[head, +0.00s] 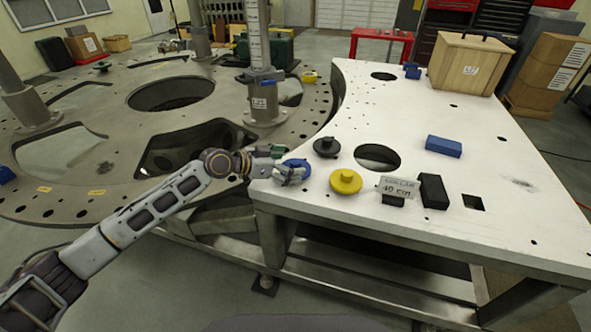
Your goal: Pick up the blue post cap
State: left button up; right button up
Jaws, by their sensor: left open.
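A round blue post cap (301,164) lies on the white table's left edge in the head view, left of the yellow cap. My left gripper (290,172) reaches in from the left and its fingers are at the blue cap, hiding part of it. The gripper is open; I cannot tell whether its fingers touch the cap. My right gripper is not in view.
A black cap (326,146) and a yellow cap (346,181) sit close by on the white table (500,200). The grey turret plate (60,190) with upright posts lies left.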

pick_arm(q)
jog(key=shift+x, duration=1.05)
jog(key=shift+w, duration=0.1)
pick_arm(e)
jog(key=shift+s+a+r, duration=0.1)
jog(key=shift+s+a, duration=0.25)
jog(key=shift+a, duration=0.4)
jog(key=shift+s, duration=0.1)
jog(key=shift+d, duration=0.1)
